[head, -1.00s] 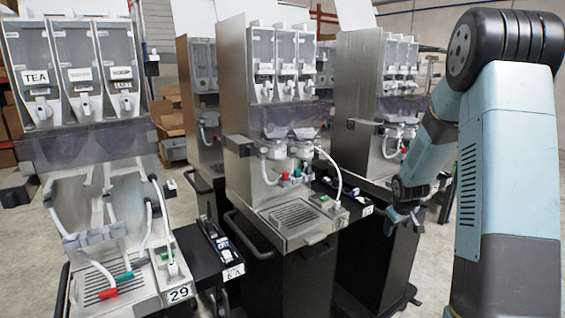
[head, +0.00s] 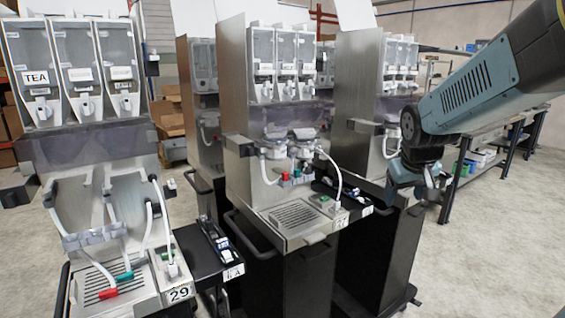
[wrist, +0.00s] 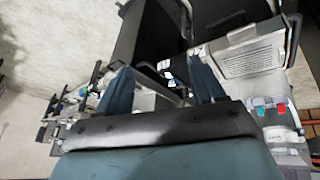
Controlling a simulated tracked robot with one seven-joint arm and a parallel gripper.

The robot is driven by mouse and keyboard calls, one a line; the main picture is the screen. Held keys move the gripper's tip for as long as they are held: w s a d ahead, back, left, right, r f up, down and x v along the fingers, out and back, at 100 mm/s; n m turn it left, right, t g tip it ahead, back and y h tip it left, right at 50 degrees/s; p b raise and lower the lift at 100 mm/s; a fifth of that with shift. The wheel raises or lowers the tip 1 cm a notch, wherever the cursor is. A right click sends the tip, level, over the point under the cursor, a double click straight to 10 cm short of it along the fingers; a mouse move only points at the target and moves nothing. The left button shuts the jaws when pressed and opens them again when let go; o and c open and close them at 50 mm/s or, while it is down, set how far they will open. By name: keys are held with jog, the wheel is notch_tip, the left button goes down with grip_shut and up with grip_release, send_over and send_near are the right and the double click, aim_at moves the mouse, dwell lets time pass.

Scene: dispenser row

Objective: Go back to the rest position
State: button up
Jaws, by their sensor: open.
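My gripper (head: 421,189) is at the right in the head view, below my bent arm, in front of the rear right dispenser and clear of it. In the wrist view my gripper (wrist: 163,82) shows two blue-grey fingers spread apart with nothing held between them. The middle dispenser (head: 234,100) stands left of my gripper, with clear hoppers, white nozzles and a drip tray (head: 300,213). A drip tray and red and teal fittings also show at the right of the wrist view (wrist: 250,60).
The left dispenser (head: 90,150) has a TEA label and a 29 tag. Another dispenser (head: 355,95) stands behind my gripper. A workbench (head: 490,150) is at the right. The concrete floor (head: 490,260) at the lower right is clear.

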jog(key=s+a+r, duration=0.2)
jog(key=s, duration=0.6)
jog(key=s+a+r+m+y, duration=0.1)
jog(key=s+a+r, duration=0.1)
jog(key=s, duration=0.6)
jog(key=shift+s+a, duration=0.35)
jog(key=shift+a, duration=0.15)
